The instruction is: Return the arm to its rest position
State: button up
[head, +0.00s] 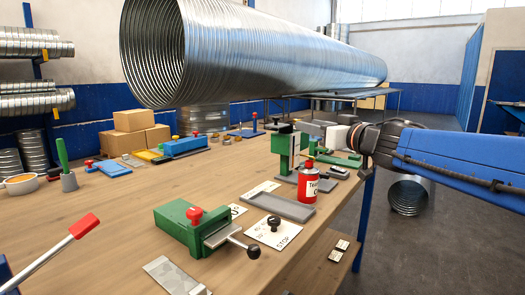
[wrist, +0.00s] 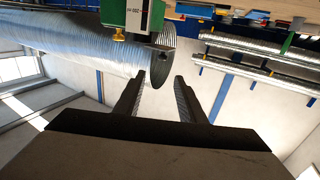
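My blue arm (head: 455,165) reaches in from the right edge of the head view, over the right end of the workbench. Its dark wrist end is beside the green upright press (head: 283,143), and the fingers are hard to make out there. In the wrist view, which is upside down, my gripper (wrist: 159,77) shows two dark fingers held apart with nothing between them. It is open and empty. Part of a green and white device (wrist: 132,14) shows beyond the fingertips at the top of the wrist view.
A large spiral duct (head: 270,50) hangs above the wooden workbench (head: 120,222). A red can (head: 308,183), a grey tray (head: 283,206) and a green clamp block (head: 190,228) stand near the bench's right edge. Another duct piece (head: 408,195) lies on the open floor at right.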

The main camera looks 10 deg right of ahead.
jog(key=s+d+f+m+g+h, duration=0.2)
jog(key=s+d+f+m+h, duration=0.1)
jog(key=s+d+f+h, duration=0.4)
jog(key=s+d+f+m+g+h, duration=0.2)
jog(key=s+d+f+m+h, duration=0.15)
jog(key=f, duration=0.55)
jog(key=s+a+f+n+g+y, duration=0.1)
jog(key=s+a+f+g+y, duration=0.1)
jog(key=s+f, duration=0.7)
jog(key=s+a+f+n+g+y, duration=0.1)
jog(key=s+a+f+g, duration=0.2)
jog(key=s+f, duration=0.6)
jog(key=s+g, duration=0.1)
jog(key=g, duration=0.1)
jog(key=shift+s+a+f+g+y, duration=0.3)
jog(key=shift+a+g+y, duration=0.05)
jog(key=shift+a+g, duration=0.05)
